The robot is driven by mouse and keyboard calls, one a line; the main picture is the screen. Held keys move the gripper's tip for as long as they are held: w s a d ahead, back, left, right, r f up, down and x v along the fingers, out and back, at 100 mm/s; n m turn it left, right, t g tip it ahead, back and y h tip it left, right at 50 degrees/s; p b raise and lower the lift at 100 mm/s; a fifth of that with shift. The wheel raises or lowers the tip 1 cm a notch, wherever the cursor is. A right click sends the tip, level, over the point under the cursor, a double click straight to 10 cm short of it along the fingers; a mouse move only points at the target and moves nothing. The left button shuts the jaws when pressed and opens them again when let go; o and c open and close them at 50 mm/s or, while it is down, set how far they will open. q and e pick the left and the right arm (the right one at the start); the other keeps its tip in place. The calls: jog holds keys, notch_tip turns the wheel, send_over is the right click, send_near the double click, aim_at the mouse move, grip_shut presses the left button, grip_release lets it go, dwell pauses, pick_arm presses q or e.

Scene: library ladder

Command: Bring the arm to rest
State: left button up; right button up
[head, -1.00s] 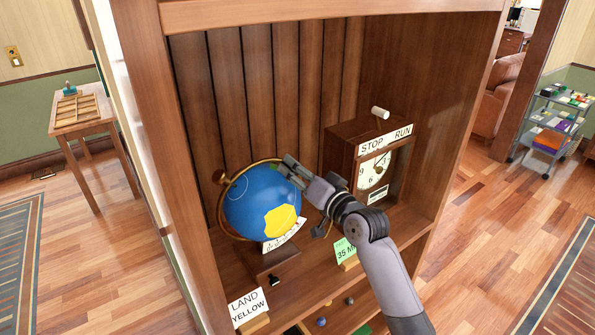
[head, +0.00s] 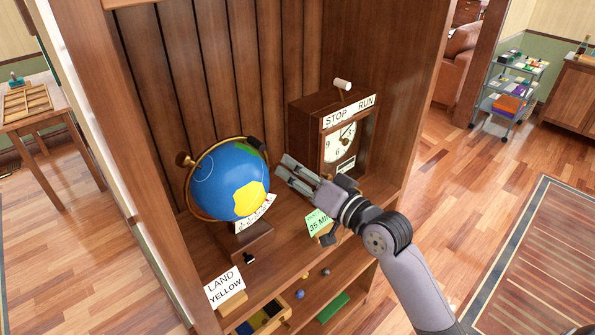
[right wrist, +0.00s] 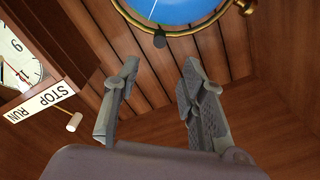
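My right gripper (head: 287,174) is in front of the shelf, between the globe and the clock, apart from both. Its two fingers are spread with nothing between them, as the right wrist view (right wrist: 155,90) also shows. The blue globe (head: 222,182) with a yellow patch stands on a wooden base at the left of the shelf; its lower edge shows at the top of the right wrist view (right wrist: 170,10). The wooden clock (head: 338,142) with a STOP/RUN label stands at the right; part of its face (right wrist: 15,55) shows in the right wrist view. My left gripper is not in view.
A LAND YELLOW card (head: 224,287) and a green card (head: 318,222) stand at the shelf's front. A lower shelf holds small balls and a tray (head: 262,318). A side table (head: 35,102) stands left, a wheeled cart (head: 512,88) right. Open floor lies to the right.

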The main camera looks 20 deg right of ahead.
dwell(0.3)
jog(key=s+a+f+n+g+h, duration=0.1)
jog(key=s+f+n+g, duration=0.15)
jog(key=s+f, duration=0.45)
jog(key=s+a+f+n+g+h, duration=0.15)
jog(key=s+f+g, duration=0.25)
jog(key=f, duration=0.6)
jog(key=s+d+f+n+g+h, duration=0.1)
jog(key=s+f+g+h, duration=0.2)
jog(key=s, duration=0.6)
jog(key=s+d+f+n+g, duration=0.1)
jog(key=s+f+g, duration=0.4)
jog(key=s, duration=0.4)
notch_tip(320, 180, down, 31)
jog(key=s+b, duration=0.2)
jog(key=s, duration=0.1)
jog(key=s+d+f+g+b, duration=0.1)
jog(key=s+d+f, duration=0.2)
jog(key=s+f, duration=1.2)
jog(key=shift+s+f+h, duration=0.35)
jog(key=shift+s+f, duration=0.05)
jog(key=shift+s, duration=0.05)
